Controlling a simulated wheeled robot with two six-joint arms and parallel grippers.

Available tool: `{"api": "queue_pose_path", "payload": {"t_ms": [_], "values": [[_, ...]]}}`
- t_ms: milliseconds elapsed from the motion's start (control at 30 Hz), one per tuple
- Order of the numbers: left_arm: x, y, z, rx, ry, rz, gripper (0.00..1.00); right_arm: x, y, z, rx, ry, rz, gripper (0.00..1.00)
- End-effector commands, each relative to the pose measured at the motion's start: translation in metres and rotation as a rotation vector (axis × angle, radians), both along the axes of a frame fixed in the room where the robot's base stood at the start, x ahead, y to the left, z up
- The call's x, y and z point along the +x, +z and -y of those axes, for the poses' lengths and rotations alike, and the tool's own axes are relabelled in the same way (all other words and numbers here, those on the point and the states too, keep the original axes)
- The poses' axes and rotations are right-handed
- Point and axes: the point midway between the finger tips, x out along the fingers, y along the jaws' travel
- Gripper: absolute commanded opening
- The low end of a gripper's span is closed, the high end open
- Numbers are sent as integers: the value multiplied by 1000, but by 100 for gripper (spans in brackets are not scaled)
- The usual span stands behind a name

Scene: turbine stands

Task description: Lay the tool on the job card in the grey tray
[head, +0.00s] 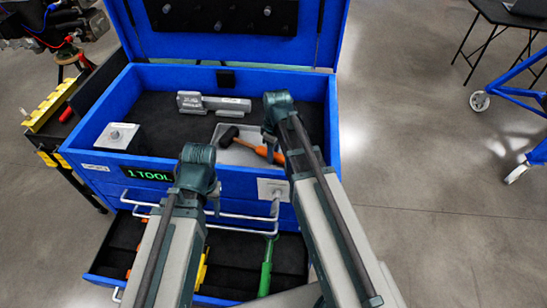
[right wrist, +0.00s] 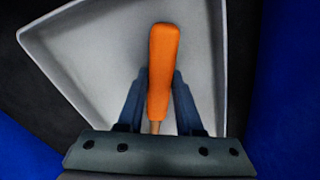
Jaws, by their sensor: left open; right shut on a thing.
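A mallet with a black head (head: 229,137) and an orange handle (right wrist: 163,60) is at the grey tray (head: 237,155) inside the blue tool chest. My right gripper (right wrist: 160,78) is shut on the orange handle, with the tray floor behind it. In the head view my right wrist hides the grip. I cannot tell whether the mallet touches the tray. A lit sign (head: 148,173) on the chest front reads "1 TOOL", its right end covered by my left arm. My left gripper (head: 213,200) is open in front of the chest, mostly hidden by its own wrist.
The raised lid (head: 180,46) stands behind.

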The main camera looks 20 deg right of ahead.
Motion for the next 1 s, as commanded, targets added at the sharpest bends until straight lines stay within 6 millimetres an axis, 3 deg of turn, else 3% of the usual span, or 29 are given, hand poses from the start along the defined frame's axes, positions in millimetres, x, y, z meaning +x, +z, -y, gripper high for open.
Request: {"api": "queue_pose_path", "payload": {"t_ms": [200, 233, 400, 767, 1000], "values": [[0, 1, 0, 0, 0, 0, 50, 0, 1, 0, -1, 1, -1, 0], [0, 0, 0, 0, 0, 0, 50, -1, 0, 0, -2, 1, -2, 36], [0, 1, 0, 0, 0, 0, 50, 0, 1, 0, -2, 1, -2, 64], [0, 3, 0, 0, 0, 0, 50, 0, 3, 0, -2, 1, -2, 64], [0, 19, 0, 0, 0, 0, 50, -1, 19, 1, -2, 1, -2, 64]]}}
